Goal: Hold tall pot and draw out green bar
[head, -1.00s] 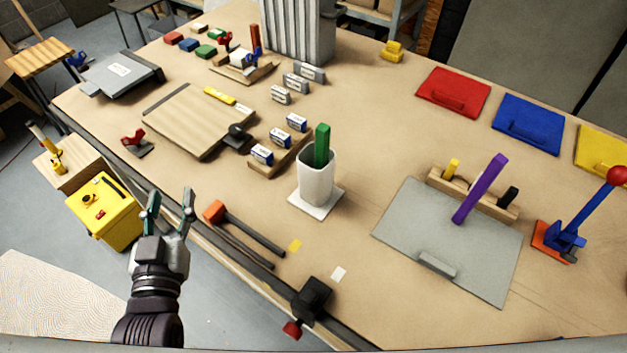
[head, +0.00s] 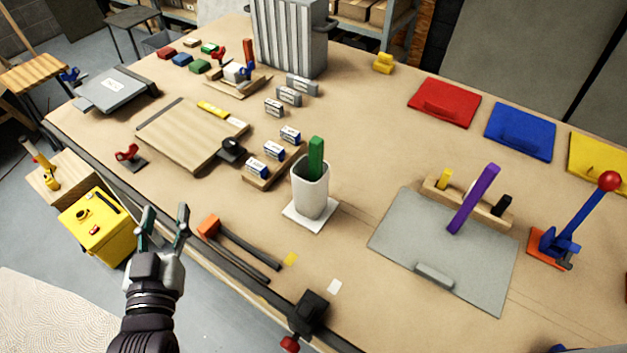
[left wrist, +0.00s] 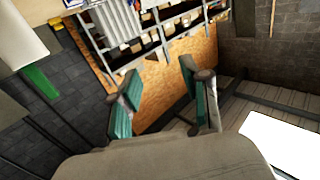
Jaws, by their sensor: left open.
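A tall white pot (head: 310,191) stands upright on a white square base (head: 297,214) near the middle of the table. A green bar (head: 316,157) stands in it, its top sticking out above the rim and its lower part hidden inside. My left gripper (head: 162,214) is open and empty, left of the pot, off the table's front edge, with fingers pointing up in the picture. In the left wrist view its open fingers (left wrist: 155,95) have nothing between them. A white shape and a green piece, likely the pot and bar, show at the left there. My right gripper is not seen.
A block rack (head: 262,180) stands close left of the pot. A grey board (head: 450,262) lies to its right.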

